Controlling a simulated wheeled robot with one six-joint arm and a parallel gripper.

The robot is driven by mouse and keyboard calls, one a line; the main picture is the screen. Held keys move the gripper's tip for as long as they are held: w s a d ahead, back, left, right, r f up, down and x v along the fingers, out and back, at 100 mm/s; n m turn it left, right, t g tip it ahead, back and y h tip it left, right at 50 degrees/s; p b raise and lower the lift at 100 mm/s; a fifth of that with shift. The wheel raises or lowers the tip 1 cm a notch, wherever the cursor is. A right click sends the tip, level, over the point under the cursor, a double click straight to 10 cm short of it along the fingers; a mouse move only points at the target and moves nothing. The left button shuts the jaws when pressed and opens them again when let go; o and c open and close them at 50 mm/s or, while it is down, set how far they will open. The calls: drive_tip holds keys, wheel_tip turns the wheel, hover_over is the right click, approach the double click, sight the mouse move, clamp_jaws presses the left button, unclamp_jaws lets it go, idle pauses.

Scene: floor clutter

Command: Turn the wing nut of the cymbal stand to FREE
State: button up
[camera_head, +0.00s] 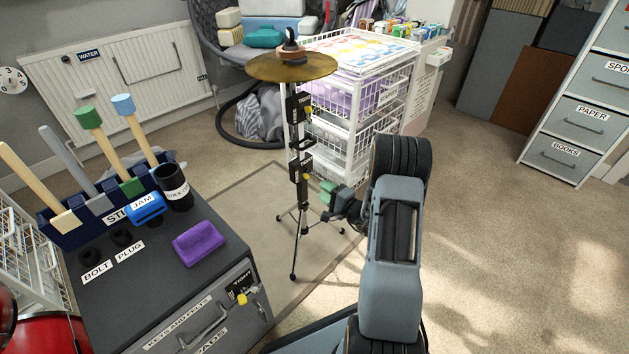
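The cymbal stand (299,222) stands upright on a tripod, with a brass cymbal (268,68) near its top. Two black plates on its pole read TIGHT: an upper plate (300,102) and a lower plate (300,167). A small yellow knob (309,109) shows by the upper plate and another (308,177) by the lower one. I cannot tell which is the wing nut or how it is turned. My gripper (328,194) is just right of the pole, below the lower plate. Its greenish end looks close to the pole; contact and finger opening are unclear.
A white wire basket rack (389,98) stands close behind the stand. A dark cabinet (222,262) at left front bears a purple block (199,243), a black cup (174,187) and its own TIGHT plate. Carpet at right is clear.

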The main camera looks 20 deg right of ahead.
drive_tip(key=shift+p+v, duration=0.5)
drive_tip(key=shift+v, duration=2.05)
